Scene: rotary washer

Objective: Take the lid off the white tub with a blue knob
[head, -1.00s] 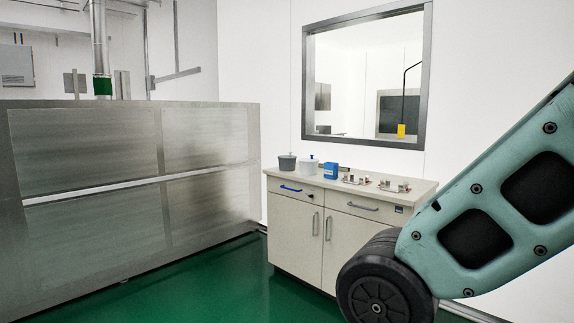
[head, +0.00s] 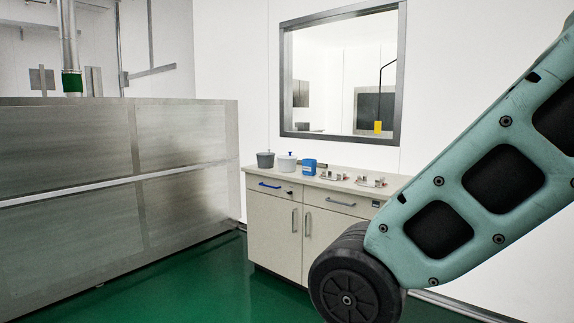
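The white tub (head: 287,164) stands on the left part of the cabinet's counter in the head view, with its lid on. A small blue knob (head: 290,154) sticks up from the lid. A grey tub (head: 265,160) stands close on its left and a blue box (head: 309,167) close on its right. My gripper is not in this view; only a teal link and a dark joint of my arm show, well in front of the counter.
The counter (head: 333,185) tops a beige cabinet (head: 273,225) with drawers and doors. Small metal parts (head: 371,181) lie on its right side. A large steel enclosure (head: 110,190) fills the left. Green floor (head: 215,285) lies clear in front. A window (head: 335,85) is above.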

